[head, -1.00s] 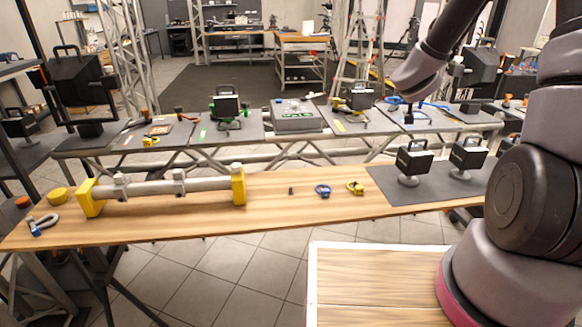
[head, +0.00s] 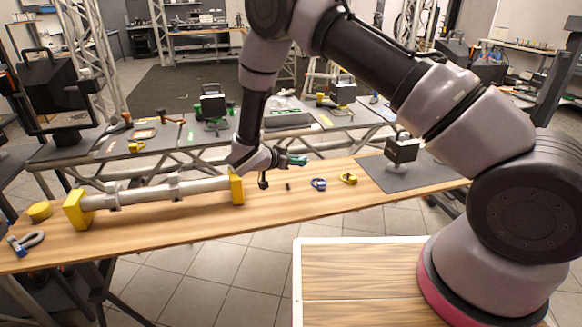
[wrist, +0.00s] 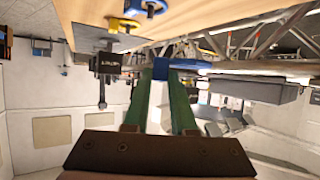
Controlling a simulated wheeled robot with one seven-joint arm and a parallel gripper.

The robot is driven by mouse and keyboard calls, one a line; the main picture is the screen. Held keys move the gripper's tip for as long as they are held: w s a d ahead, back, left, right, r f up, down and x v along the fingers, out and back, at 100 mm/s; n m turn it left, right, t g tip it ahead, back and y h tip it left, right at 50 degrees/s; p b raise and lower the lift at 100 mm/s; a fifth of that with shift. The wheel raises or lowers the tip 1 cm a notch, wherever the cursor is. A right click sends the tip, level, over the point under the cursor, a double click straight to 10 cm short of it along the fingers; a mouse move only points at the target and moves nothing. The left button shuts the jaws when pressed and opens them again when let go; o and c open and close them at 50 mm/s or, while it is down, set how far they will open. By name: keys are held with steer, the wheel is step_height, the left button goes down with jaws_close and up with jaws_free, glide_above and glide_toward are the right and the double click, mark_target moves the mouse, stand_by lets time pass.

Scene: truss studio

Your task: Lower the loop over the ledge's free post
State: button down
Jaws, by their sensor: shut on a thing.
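My gripper (head: 297,160) is in the air above the wooden ledge (head: 210,218), left of the blue and yellow loops. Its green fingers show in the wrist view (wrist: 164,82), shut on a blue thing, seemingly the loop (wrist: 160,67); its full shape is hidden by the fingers. A short dark post (head: 288,187) stands bare on the ledge, below and slightly left of the fingertips. The held loop is apart from it. To its right are a blue loop (head: 318,184) and a yellow loop (head: 347,178).
A grey pipe (head: 150,193) between yellow end blocks lies left on the ledge. A shackle (head: 25,242) lies at its left end. A black boxy lamp (head: 402,149) stands on the dark mat (head: 390,178) at right. Grey back tables hold more gear.

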mark_target(289, 197)
steer(key=shift+s+a+f, duration=0.25)
steer(key=shift+a+f, duration=0.05)
steer(key=shift+f, duration=1.35)
steer(key=shift+s+a+f, duration=0.3)
steer(key=shift+f, duration=1.3)
steer(key=shift+s+a+f, duration=0.25)
steer(key=shift+a+f, duration=0.05)
steer(key=shift+f, duration=1.35)
steer(key=shift+s+a, duration=0.35)
steer(key=shift+f, duration=0.15)
steer(key=c, duration=0.7)
jaws_free()
steer(key=shift+o, duration=0.2)
